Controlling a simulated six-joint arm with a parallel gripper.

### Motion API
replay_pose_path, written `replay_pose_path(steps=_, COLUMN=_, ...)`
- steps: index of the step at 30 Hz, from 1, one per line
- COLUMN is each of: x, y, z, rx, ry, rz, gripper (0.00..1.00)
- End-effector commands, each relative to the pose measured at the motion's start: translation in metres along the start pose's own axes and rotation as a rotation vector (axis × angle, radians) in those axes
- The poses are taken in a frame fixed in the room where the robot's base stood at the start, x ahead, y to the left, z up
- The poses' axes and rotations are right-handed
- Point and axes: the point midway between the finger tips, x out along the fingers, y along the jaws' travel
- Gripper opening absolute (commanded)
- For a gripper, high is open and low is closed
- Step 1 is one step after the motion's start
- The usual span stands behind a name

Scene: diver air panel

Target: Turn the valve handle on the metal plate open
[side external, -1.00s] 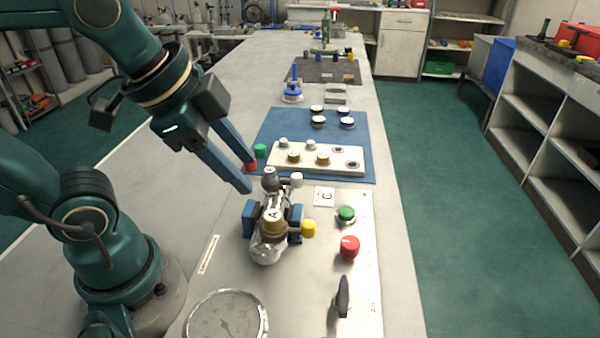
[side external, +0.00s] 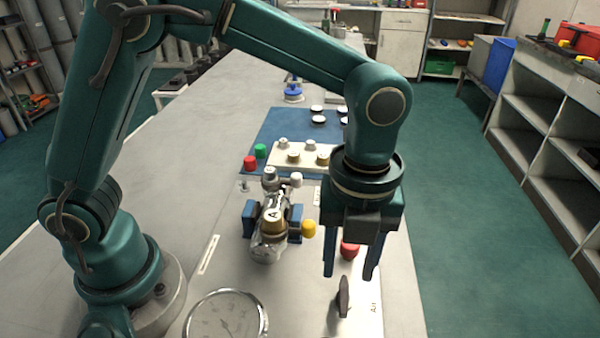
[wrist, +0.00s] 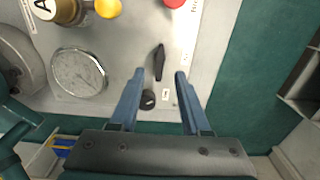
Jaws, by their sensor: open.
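The valve handle is a dark, narrow lever (side external: 343,297) on the metal plate (side external: 290,315), near the plate's right edge in the side view. In the wrist view the lever (wrist: 159,62) lies roughly along the finger direction and shows between the fingertips. My gripper (side external: 349,276) points down above the plate, near the lever, with its blue fingers apart and nothing between them. In the wrist view my gripper (wrist: 160,72) is open, one fingertip on each side of the lever. I cannot tell the exact height left above it.
A red knob (side external: 349,250) is partly behind my fingers. A round gauge (side external: 226,318) lies left of the lever. A valve assembly (side external: 270,225) with a yellow knob (side external: 308,229) stands farther back. The wrist view shows a round black knob (wrist: 148,99) close to the lever.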

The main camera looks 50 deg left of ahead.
Motion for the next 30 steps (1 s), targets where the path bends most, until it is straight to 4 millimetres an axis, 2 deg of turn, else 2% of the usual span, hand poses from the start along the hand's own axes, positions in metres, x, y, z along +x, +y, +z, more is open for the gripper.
replay_pose_path(steps=10, x=0.040, y=0.001, z=0.000, rx=-0.001, ry=-0.001, rz=0.000, gripper=0.47)
replay_pose_path(steps=21, x=0.047, y=0.000, z=0.000, rx=-0.002, ry=-0.003, rz=-0.004, gripper=0.47)
replay_pose_path(steps=23, x=0.047, y=0.000, z=0.000, rx=-0.002, ry=-0.003, rz=-0.004, gripper=0.24)
replay_pose_path(steps=24, x=0.047, y=0.000, z=0.000, rx=-0.002, ry=-0.003, rz=-0.004, gripper=0.09)
replay_pose_path(steps=25, x=0.047, y=0.000, z=0.000, rx=-0.002, ry=-0.003, rz=-0.004, gripper=0.00)
replay_pose_path(steps=30, x=0.047, y=0.000, z=0.000, rx=-0.003, ry=-0.003, rz=-0.005, gripper=0.00)
